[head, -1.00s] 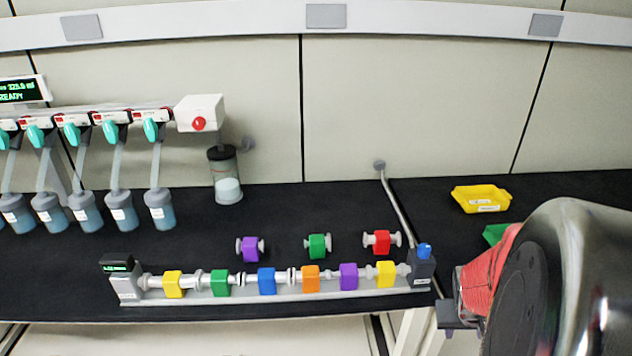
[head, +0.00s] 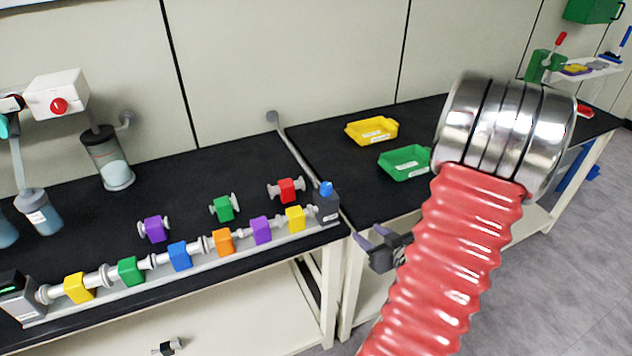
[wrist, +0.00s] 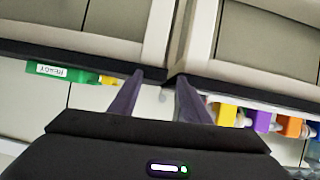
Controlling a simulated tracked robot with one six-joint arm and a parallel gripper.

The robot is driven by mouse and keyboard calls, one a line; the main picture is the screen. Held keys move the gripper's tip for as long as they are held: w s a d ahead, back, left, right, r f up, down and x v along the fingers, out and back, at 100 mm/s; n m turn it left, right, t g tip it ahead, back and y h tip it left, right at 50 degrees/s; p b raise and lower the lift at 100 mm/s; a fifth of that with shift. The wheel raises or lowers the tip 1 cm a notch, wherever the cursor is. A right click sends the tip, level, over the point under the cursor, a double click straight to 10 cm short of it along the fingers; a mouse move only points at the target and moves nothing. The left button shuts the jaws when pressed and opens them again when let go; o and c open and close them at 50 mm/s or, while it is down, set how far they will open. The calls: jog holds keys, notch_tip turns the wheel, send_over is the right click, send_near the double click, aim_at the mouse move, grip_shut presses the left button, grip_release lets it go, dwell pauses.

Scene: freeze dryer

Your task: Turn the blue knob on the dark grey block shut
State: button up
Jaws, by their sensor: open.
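The dark grey block (head: 328,207) stands at the right end of the row of coloured blocks, near the bench's front edge, in the head view. Its blue knob (head: 326,187) sits on top. The knob's exact turn cannot be made out. My gripper (head: 370,235) is open and empty, to the right of and lower in the picture than the block, apart from it. In the wrist view the two purple-grey fingers (wrist: 160,76) are spread with nothing between them. The knob cannot be made out clearly there, close beside the right finger.
A rail with coloured blocks runs left from the grey block. Loose purple (head: 154,229), green (head: 223,208) and red (head: 286,190) valve pieces lie behind it. A yellow tray (head: 371,131) and green tray (head: 404,162) rest on the right bench. A hose (head: 296,150) runs behind the grey block.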

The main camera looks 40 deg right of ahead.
aim_at(326, 189)
jog(key=w+a+r+n+t+y, duration=0.2)
jog(key=a+r+t, duration=0.3)
jog(key=r, duration=0.5)
jog(key=shift+w+a+r+t+y, duration=0.2)
jog(key=shift+w+t+y, duration=0.15)
jog(key=shift+w, duration=0.35)
jog(key=w+d, duration=0.1)
jog(key=w, duration=1.2)
jog(key=shift+w, duration=0.4)
jog(key=shift+d, duration=0.1)
jog(key=c, duration=1)
